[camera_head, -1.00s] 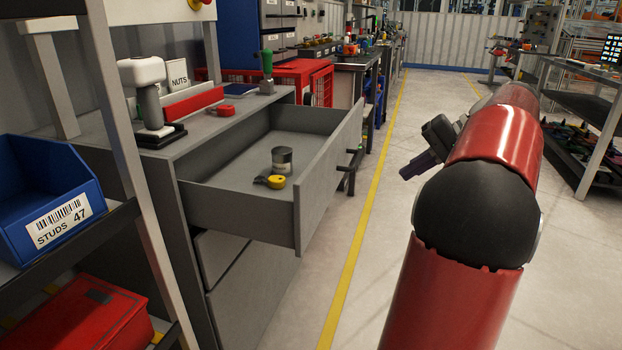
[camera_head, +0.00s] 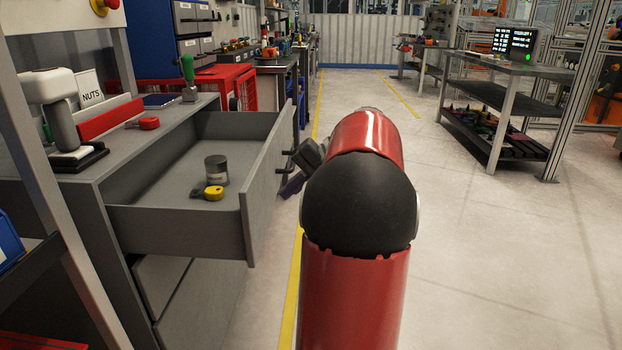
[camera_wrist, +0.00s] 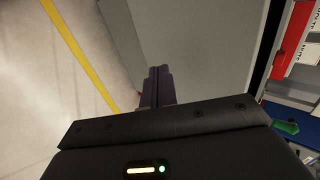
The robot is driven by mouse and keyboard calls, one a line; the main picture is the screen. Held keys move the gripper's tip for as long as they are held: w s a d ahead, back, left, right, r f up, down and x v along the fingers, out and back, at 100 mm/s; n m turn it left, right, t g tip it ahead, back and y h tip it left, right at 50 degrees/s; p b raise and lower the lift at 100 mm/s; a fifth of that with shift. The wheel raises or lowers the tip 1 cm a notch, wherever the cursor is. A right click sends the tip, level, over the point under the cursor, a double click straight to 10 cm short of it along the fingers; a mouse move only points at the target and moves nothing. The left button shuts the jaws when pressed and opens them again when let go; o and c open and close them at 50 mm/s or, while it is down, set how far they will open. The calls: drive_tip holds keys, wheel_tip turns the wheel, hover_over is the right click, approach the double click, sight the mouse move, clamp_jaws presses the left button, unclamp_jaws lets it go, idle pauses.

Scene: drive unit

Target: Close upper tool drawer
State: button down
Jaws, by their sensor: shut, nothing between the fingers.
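The upper tool drawer (camera_head: 180,232) is pulled out of the grey cabinet (camera_head: 85,200) at the left in the head view. A dark can (camera_head: 216,170) and a yellow tape measure (camera_head: 213,193) lie inside it. The drawer's front panel (camera_head: 266,185) faces right, with a dark handle (camera_head: 287,162) on it. My gripper (camera_head: 291,187) is shut and empty, close to the outside of the front panel near the handle; whether it touches cannot be told. In the wrist view my shut fingers (camera_wrist: 157,88) point toward a grey surface; the handle is not clear there.
The cabinet top holds a white-and-black tool (camera_head: 62,110), a NUTS sign (camera_head: 91,88), a red bin (camera_head: 110,118) and a green-handled tool (camera_head: 188,75). A lower drawer (camera_head: 165,285) is below. Open floor (camera_head: 500,250) lies to the right. A shelf post (camera_head: 60,220) stands at the near left.

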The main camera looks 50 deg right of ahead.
drive_tip(key=shift+w+a, duration=0.85)
drive_tip(key=shift+w, duration=0.1)
